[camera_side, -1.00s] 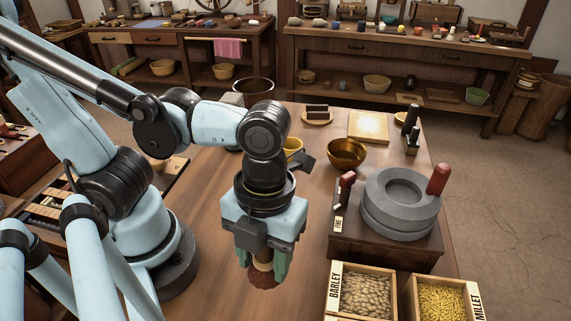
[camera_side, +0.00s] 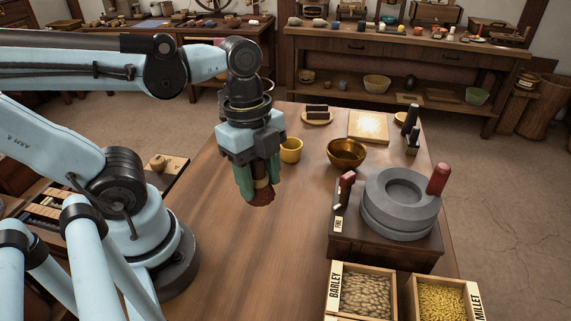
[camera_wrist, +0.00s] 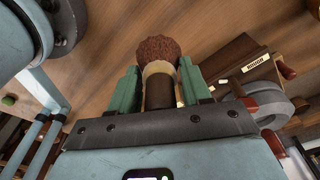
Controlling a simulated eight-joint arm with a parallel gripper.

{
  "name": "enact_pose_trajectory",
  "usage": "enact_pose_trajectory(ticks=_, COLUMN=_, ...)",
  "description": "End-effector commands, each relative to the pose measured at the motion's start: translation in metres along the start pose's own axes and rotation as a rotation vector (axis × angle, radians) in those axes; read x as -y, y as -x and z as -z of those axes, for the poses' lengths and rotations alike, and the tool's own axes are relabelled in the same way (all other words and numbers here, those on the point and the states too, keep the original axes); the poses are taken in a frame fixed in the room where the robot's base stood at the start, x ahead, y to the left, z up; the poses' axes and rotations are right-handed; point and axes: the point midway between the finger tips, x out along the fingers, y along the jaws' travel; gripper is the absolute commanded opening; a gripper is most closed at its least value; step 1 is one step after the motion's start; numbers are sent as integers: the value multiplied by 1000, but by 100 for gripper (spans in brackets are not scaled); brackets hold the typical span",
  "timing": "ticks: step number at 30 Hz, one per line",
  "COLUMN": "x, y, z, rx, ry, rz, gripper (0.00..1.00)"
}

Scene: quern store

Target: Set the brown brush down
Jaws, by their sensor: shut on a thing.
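The brown brush (camera_side: 261,193) is in my gripper (camera_side: 258,188), with its bristles pointing down above the wooden table (camera_side: 220,255). The green fingers are shut on its handle. In the wrist view the brush (camera_wrist: 158,50) shows its round brown bristle head, a pale band and a dark handle between the fingers of my gripper (camera_wrist: 157,88). The side view does not clearly show how high the bristles are above the table, but they look clear of it.
A stone quern (camera_side: 400,205) sits on a dark stand at the right. Barley (camera_side: 366,296) and millet (camera_side: 446,298) boxes stand at the front right. The table's front middle is clear.

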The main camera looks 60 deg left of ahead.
Motion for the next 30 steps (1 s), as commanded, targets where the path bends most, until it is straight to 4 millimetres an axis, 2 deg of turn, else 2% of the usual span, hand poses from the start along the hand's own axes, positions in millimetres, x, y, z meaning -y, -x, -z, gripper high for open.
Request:
enact_pose_trajectory(ticks=3, x=6, y=4, z=-22, rx=-2, ry=192, rz=22, gripper=18)
enact_pose_trajectory(ticks=9, x=9, y=8, z=-41, rx=-4, ry=378, rz=44, gripper=18)
enact_pose_trajectory(ticks=16, x=13, y=1, z=-61, rx=-5, ry=428, rz=50, gripper=18)
enact_pose_trajectory(ticks=30, x=26, y=-33, z=-135, rx=-5, ry=423, rz=49, gripper=18)
